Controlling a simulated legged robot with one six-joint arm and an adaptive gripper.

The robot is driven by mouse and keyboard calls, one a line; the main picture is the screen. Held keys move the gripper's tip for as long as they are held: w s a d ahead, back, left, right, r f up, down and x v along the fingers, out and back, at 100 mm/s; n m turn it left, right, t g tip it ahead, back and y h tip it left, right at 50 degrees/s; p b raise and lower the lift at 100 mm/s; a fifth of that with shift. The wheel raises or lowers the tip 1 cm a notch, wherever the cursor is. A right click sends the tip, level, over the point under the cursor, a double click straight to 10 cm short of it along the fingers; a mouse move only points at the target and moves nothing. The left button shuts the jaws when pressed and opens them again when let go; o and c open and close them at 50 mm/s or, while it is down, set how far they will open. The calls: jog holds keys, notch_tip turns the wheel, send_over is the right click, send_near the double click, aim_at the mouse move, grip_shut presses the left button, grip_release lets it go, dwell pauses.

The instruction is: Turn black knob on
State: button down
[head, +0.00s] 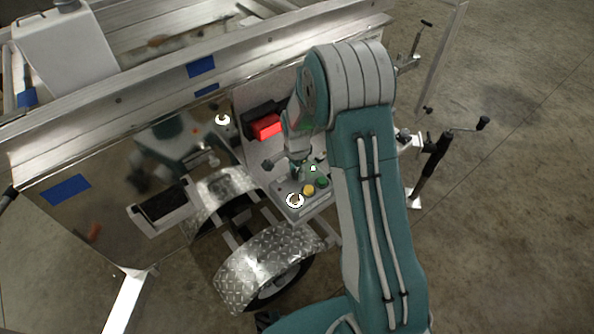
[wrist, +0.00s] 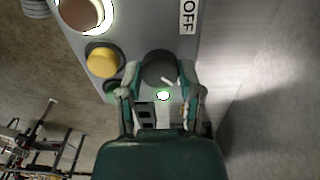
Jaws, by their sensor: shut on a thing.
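The black knob (wrist: 158,67) sits on a grey control box (wrist: 125,25) in the wrist view, with a short pale mark on its face. My gripper (wrist: 160,88) has a finger on each side of the knob and is shut on it. An OFF label (wrist: 188,16) is on the box above and right of the knob. In the head view the control box (head: 318,207) is mounted on the trailer's side. My gripper (head: 297,172) reaches down to it there, and the knob is not clear behind it.
A yellow button (wrist: 102,62) and a white-ringed button (head: 295,200) are close by on the box. A green button (head: 321,182) is beside the yellow one. A diamond-plate fender (head: 262,262) lies below, and a red light (head: 266,126) above.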

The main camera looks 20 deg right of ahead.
aim_at(296, 172)
jog(key=shift+f, duration=0.1)
jog(key=shift+c, duration=1.3)
grip_release()
jog(key=shift+a, duration=0.1)
notch_tip(296, 172, up, 12)
jog(key=shift+w, duration=0.1)
